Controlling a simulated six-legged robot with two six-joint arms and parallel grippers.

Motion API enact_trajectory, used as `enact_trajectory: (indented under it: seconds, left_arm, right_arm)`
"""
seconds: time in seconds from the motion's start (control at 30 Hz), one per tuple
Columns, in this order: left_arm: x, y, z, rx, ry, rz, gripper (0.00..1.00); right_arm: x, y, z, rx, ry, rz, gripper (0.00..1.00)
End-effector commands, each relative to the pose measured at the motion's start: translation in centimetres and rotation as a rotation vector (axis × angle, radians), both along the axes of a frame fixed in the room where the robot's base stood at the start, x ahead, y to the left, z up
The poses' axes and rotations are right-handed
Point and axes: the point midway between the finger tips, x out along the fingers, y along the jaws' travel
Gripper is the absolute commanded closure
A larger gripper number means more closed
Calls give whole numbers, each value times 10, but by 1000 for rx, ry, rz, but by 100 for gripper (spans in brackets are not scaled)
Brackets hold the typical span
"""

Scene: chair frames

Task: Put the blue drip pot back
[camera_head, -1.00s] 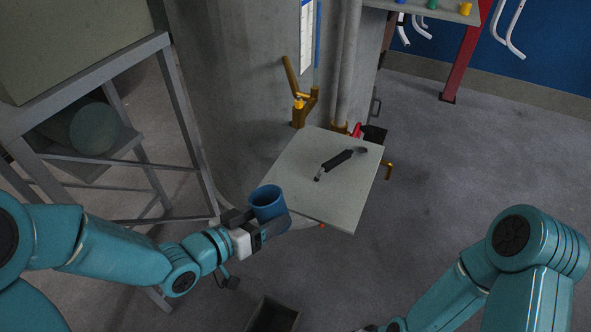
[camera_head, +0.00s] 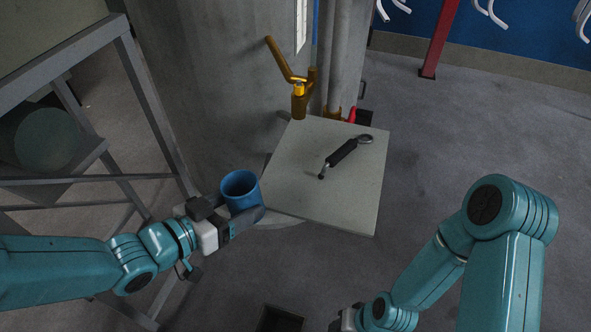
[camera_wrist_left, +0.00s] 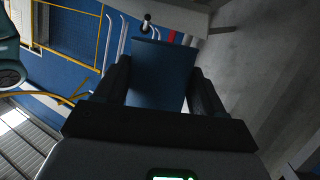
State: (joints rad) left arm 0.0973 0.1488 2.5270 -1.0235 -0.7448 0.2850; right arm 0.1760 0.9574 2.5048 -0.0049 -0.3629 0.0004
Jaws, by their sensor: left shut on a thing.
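The blue drip pot (camera_head: 240,188) is upright with its open top showing, at the left edge of the small grey table in the head view. My left gripper (camera_head: 250,212) is shut on it, with a finger along its side. In the left wrist view the pot (camera_wrist_left: 160,75) fills the space between the two dark fingers (camera_wrist_left: 160,95). I cannot tell whether the pot touches the table or hangs beside it. My right gripper (camera_head: 345,322) is low at the bottom edge of the head view, mostly cut off, so its jaws do not show.
The grey table (camera_head: 300,195) holds a black-handled tool (camera_head: 343,154); its front part is bare. A brass lever valve (camera_head: 299,88) stands behind it by a concrete column (camera_head: 215,90). A metal frame (camera_head: 145,90) stands at left. A dark open box (camera_head: 280,318) is on the floor.

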Motion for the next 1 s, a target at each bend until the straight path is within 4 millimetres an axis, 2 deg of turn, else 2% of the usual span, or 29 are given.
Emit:
enact_trajectory:
  seconds: [0.03,0.13,0.27,0.33,0.8,1.0]
  left_arm:
    - [0,2,-5,14,-17,7,70]
    - [-1,4,-7,46,-41,17,70]
    - [-1,1,-7,78,-68,19,70]
    - [6,-5,-8,85,-76,16,70]
    - [109,-90,-7,86,-76,16,70]
    - [132,-105,-6,86,-74,19,70]
  right_arm:
    - [0,0,-11,0,0,0,57]
    - [0,0,-19,0,0,0,57]
    - [0,0,-20,0,0,0,57]
    - [0,0,-21,0,0,0,57]
    - [0,0,-26,0,0,0,57]
    - [0,0,-26,0,0,0,57]
